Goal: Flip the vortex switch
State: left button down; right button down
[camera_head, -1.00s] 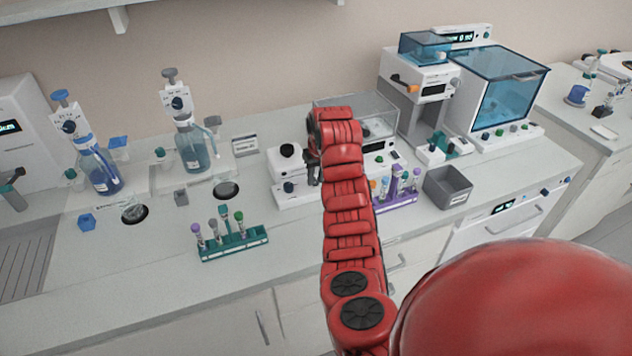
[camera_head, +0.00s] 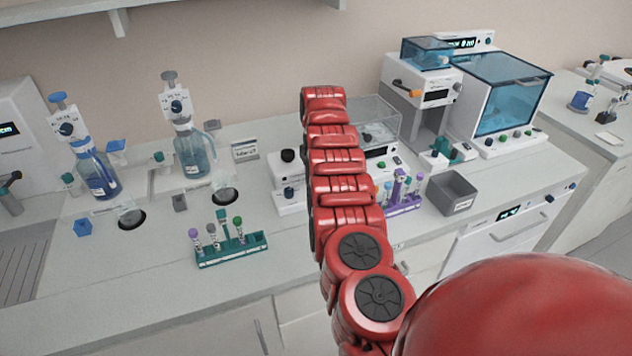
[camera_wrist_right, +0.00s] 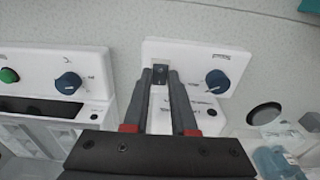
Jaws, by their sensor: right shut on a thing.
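The vortex mixer is the small white device (camera_head: 288,172) with a black cup on top, at the middle of the bench in the head view; my right arm covers its right side. In the right wrist view its white panel (camera_wrist_right: 196,60) shows a dark blue knob (camera_wrist_right: 217,82) and a small dark switch (camera_wrist_right: 160,72). My right gripper (camera_wrist_right: 160,77) has its fingertips on either side of that switch, shut on it. In the head view this gripper is hidden behind my red arm. My left gripper is in neither view.
A panel with a green button and blue knob (camera_wrist_right: 68,83) lies left of the mixer in the wrist view. A purple tube rack (camera_head: 404,203) and grey bin (camera_head: 452,192) stand right of my arm. A green rack (camera_head: 231,250) stands left. The bench front is mostly clear.

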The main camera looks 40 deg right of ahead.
jog(key=shift+r, duration=0.1)
jog(key=c, duration=0.7)
grip_release()
jog(key=shift+r, duration=0.35)
jog(key=r+p, duration=0.1)
jog(key=r, duration=0.4)
jog(key=r+p, duration=0.1)
jog(key=r, duration=0.5)
jog(key=s+r+p, duration=0.1)
jog(key=r+p, duration=0.1)
jog(key=r, duration=0.3)
jog(key=shift+a+r, duration=0.15)
jog(key=shift+r, duration=0.15)
